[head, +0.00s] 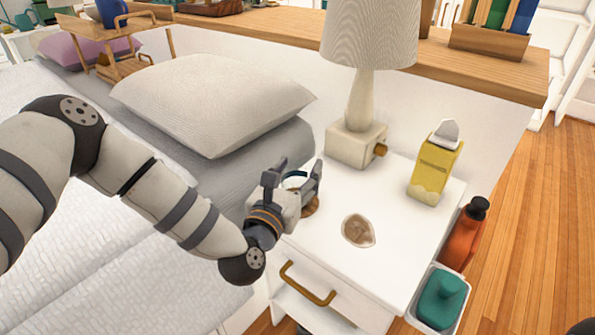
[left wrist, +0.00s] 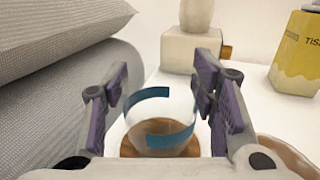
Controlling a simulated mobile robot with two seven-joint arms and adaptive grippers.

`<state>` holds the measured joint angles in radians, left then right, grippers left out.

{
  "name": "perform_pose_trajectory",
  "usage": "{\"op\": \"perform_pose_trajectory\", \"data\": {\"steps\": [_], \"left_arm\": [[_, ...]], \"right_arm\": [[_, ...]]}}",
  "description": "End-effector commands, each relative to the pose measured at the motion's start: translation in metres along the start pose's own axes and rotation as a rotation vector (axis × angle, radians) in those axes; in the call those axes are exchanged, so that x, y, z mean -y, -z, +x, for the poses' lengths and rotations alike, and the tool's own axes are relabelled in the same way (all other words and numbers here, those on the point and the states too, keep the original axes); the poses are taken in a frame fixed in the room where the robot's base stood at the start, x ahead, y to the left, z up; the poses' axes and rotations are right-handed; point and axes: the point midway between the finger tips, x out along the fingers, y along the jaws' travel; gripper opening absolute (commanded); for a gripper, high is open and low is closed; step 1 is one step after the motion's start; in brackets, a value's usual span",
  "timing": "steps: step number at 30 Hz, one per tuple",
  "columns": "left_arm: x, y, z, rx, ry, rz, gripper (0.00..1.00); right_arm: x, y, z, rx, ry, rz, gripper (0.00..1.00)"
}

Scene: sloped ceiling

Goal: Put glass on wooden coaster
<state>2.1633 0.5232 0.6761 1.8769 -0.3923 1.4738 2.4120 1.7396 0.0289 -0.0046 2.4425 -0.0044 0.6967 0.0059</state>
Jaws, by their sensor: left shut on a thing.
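My left gripper (head: 292,182) is shut on a clear glass with a teal band, over the near left corner of the white nightstand. The glass (left wrist: 160,112) shows upright between the two fingers in the left wrist view, and its rim (head: 295,176) shows in the head view. The round wooden coaster (head: 312,207) lies on the nightstand, partly hidden by the gripper. In the left wrist view the coaster (left wrist: 190,150) shows under and around the glass base. I cannot tell whether the glass touches it. My right gripper is not in view.
On the nightstand (head: 395,180) stand a lamp (head: 357,130) and a yellow tissue box (head: 435,170); a brown oval dish (head: 358,231) lies right of the coaster. The bed with a pillow (head: 212,100) is on the left. An orange bottle (head: 462,238) stands beyond the nightstand's right edge.

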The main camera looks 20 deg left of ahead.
Motion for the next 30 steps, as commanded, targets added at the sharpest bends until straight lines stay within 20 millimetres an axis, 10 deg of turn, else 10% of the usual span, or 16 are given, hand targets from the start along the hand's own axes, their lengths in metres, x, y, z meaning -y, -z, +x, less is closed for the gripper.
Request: {"op": "perform_pose_trajectory", "data": {"steps": [5, 6, 8, 19, 30], "left_arm": [[0.0, 0.005, 0.0, 0.0, -0.001, -0.001, 0.01], [0.0, 0.004, 0.0, 0.0, 0.0, -0.001, 0.61], [0.0, 0.003, 0.0, 0.0, -0.001, -0.001, 0.73], [0.0, -0.003, -0.002, 0.001, 0.0, 0.0, 0.73], [0.0, 0.001, -0.089, -0.005, 0.0, -0.003, 0.73]], "right_arm": [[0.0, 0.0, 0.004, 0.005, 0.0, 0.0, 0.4], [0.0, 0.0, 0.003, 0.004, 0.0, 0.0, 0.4], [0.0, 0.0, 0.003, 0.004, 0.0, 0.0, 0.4], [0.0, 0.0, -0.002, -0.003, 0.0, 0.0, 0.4], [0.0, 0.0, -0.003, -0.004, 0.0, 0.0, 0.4]]}}
